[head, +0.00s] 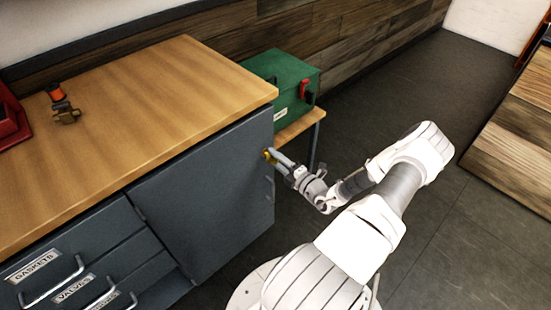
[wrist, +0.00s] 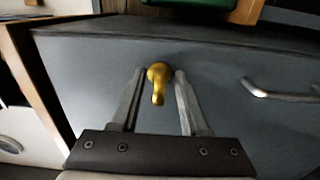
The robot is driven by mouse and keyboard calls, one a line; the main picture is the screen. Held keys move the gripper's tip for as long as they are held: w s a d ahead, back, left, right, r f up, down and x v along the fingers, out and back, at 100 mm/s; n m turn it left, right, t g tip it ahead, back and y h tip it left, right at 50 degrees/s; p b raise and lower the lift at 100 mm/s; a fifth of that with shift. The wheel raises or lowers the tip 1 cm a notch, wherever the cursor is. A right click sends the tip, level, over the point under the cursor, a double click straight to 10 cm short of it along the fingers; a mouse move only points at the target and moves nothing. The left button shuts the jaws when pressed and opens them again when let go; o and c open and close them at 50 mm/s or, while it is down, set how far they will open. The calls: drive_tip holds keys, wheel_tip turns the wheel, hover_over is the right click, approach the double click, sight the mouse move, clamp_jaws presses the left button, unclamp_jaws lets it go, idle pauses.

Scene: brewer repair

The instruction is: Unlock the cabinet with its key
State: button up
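The grey cabinet door (head: 205,200) is shut under the wooden worktop. A brass key (wrist: 157,82) sits at the lock near the door's upper right edge, its bow hanging downward in the wrist view. It shows in the head view as a small yellow spot (head: 267,154). My gripper (wrist: 160,73) is open, with one finger on each side of the key and a gap visible on both sides. In the head view my gripper (head: 277,160) reaches the door from the right. The keyhole is hidden behind the key.
A metal door handle (wrist: 280,92) is right of the key in the wrist view. Labelled drawers (head: 75,270) are left of the door. A green toolbox (head: 285,82) stands behind the cabinet. An orange-topped brass fitting (head: 62,103) stands on the worktop.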

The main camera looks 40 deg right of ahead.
drive_tip(key=s+d+p, duration=0.1)
drive_tip(key=s, duration=1.6)
drive_tip(key=shift+s+d, duration=0.2)
drive_tip(key=shift+w, duration=0.1)
